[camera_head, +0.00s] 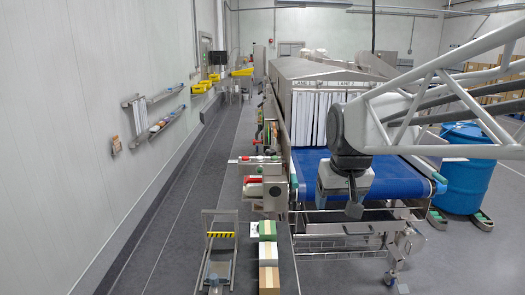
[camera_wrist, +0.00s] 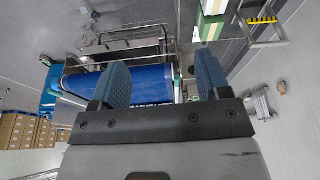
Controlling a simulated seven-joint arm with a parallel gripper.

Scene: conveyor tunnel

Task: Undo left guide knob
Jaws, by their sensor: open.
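The blue conveyor belt (camera_head: 395,180) runs out of the grey tunnel (camera_head: 325,72), whose mouth is hung with white strip curtains (camera_head: 312,118). Along the belt's left side is a steel frame with small red and green parts (camera_head: 262,158). I cannot tell which of these, if any, is the left guide knob. My gripper (camera_head: 353,212) hangs over the near end of the belt, to the right of those parts. In the wrist view my gripper (camera_wrist: 163,82) has its two blue-padded fingers apart with nothing held between them. The belt (camera_wrist: 140,82) shows beyond and between the fingers.
A cart with stacked boxes (camera_head: 268,252) and a steel stand with a yellow-black striped bar (camera_head: 220,235) are at the near left. A blue drum (camera_head: 465,170) stands right of the belt. Wall shelves (camera_head: 155,115) hang on the left. The grey aisle (camera_head: 185,200) is clear.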

